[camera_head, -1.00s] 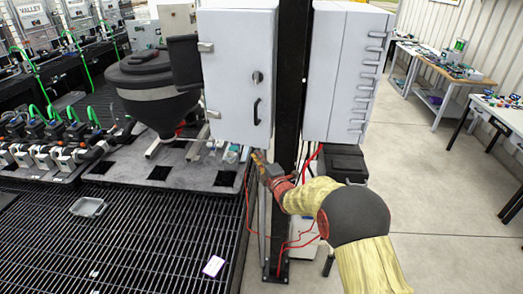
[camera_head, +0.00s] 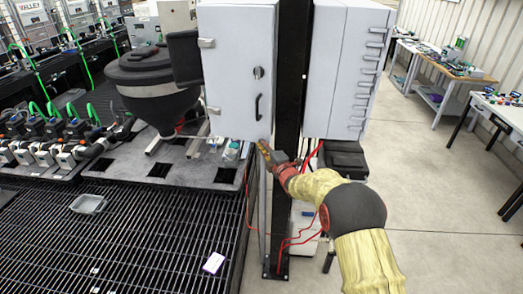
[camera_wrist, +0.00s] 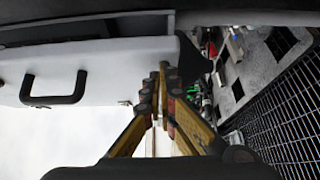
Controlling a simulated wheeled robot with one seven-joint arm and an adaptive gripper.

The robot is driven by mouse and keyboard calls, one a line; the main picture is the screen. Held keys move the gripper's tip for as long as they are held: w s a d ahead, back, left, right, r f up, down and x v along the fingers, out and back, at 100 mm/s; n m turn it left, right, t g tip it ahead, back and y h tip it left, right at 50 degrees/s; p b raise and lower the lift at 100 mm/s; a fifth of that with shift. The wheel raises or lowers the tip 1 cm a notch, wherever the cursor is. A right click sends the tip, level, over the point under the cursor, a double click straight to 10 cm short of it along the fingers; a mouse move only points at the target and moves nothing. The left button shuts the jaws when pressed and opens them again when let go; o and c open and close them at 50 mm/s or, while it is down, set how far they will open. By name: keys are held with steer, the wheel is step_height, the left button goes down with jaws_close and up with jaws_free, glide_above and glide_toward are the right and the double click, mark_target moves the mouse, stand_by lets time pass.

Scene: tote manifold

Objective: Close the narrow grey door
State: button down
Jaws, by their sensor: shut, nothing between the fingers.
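The narrow grey door (camera_head: 235,75) is the tall front panel of the left cabinet in the head view, with a black handle (camera_head: 258,107) near its right edge and hinges on its left. I cannot tell whether a small gap is left at its free edge. My gripper (camera_head: 264,146) is shut and empty at the door's lower right corner, beside the dark post. In the wrist view the fingertips (camera_wrist: 163,70) are close to the edge of the pale door (camera_wrist: 110,58). Its handle (camera_wrist: 53,88) is to the left. Contact cannot be made out.
A dark post (camera_head: 287,150) stands between the left cabinet and a second grey cabinet (camera_head: 345,70). Red cables hang below. A black hopper (camera_head: 150,85) stands left of the door, above a dark grated deck (camera_head: 130,240). Open floor (camera_head: 440,190) lies to the right.

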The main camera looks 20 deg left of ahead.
mark_target(270, 140)
steer(key=w+b, duration=0.2)
steer(key=w, duration=0.1)
steer(key=w+b, duration=0.1)
steer(key=w, duration=0.1)
steer(key=shift+f, duration=0.3)
steer(key=shift+w, duration=0.25)
steer(key=shift+r, duration=0.4)
steer(key=shift+d, duration=0.1)
steer(key=shift+b, duration=0.3)
